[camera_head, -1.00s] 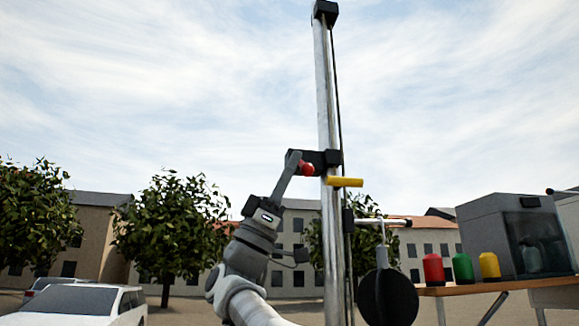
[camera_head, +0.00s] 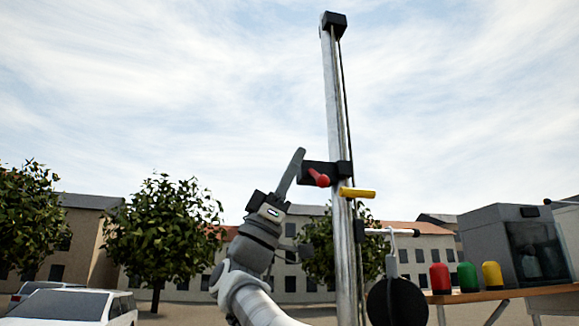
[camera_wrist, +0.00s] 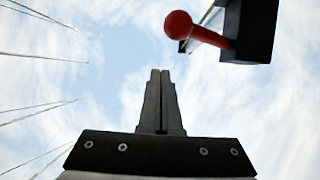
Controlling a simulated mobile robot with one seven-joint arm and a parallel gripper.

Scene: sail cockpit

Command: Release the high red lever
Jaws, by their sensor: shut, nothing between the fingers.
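The red lever (camera_head: 318,177) has a round red knob and sticks out from a black block (camera_head: 340,173) high on a metal mast (camera_head: 340,120). In the wrist view the red lever (camera_wrist: 188,30) is at the upper right, joined to the black block (camera_wrist: 250,30). My gripper (camera_head: 299,152) is shut and empty, its fingers pointing up just left of the lever in the head view.
A yellow handle (camera_head: 358,193) sticks out from the mast just below the block. A black disc (camera_head: 392,303) hangs lower by the mast. Red, green and yellow bottles stand on a table (camera_head: 500,295) at right. Open sky lies left of the mast.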

